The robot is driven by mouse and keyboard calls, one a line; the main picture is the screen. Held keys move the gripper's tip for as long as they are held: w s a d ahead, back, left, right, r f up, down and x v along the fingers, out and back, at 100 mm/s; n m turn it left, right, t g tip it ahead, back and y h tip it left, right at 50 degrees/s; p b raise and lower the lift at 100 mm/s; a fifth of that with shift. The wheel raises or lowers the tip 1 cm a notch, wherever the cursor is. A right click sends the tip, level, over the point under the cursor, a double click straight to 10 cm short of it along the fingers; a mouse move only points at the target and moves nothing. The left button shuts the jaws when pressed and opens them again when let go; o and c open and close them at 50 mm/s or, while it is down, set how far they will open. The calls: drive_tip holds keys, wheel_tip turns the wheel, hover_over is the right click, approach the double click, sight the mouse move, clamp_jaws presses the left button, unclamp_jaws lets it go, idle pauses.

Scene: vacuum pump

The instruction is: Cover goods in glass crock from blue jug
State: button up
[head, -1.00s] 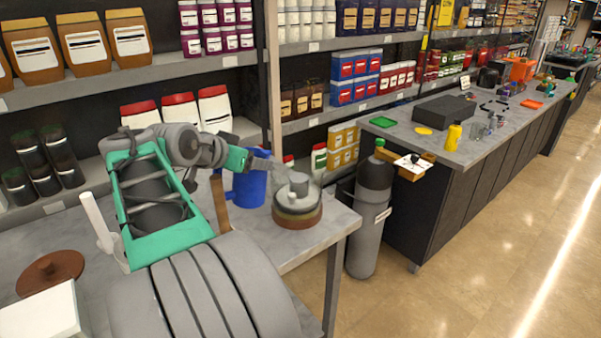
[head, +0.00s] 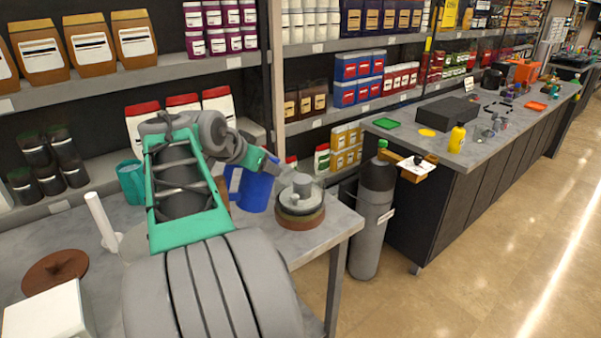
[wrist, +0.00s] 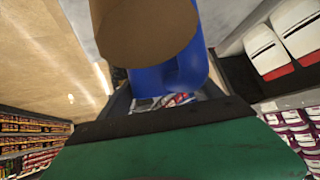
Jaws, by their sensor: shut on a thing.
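My gripper (head: 277,168) is shut on the blue jug (head: 258,192), which stands out behind and below the fingers in the head view. The jug looks slightly tilted there. In the wrist view the blue jug (wrist: 182,72) shows its handle between the dark fingers, partly covered by a tan-brown rounded thing (wrist: 145,25) nearer the camera. The glass crock (head: 300,207) stands just right of the jug near the table's right edge, with brown contents low down and a grey round piece on top. The jug's inside is hidden from me.
The grey table (head: 312,236) also holds a teal cup (head: 131,181), a white upright rod (head: 101,222), a brown disc (head: 54,271) and a white box (head: 48,312). Shelves of goods rise close behind. A grey cylinder (head: 371,225) stands beyond the table's right edge.

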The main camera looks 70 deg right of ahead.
sight(270, 159)
drive_tip(key=shift+s+d+r+y+p, duration=0.45)
drive_tip(key=shift+d+r+y+p, duration=0.25)
drive_tip(key=shift+p, duration=0.25)
idle(0.7)
drive_tip(key=shift+s+d+f+t+y+p, duration=0.3)
drive_tip(key=shift+d+t+y, duration=0.1)
drive_tip(key=shift+d, duration=0.15)
idle(0.5)
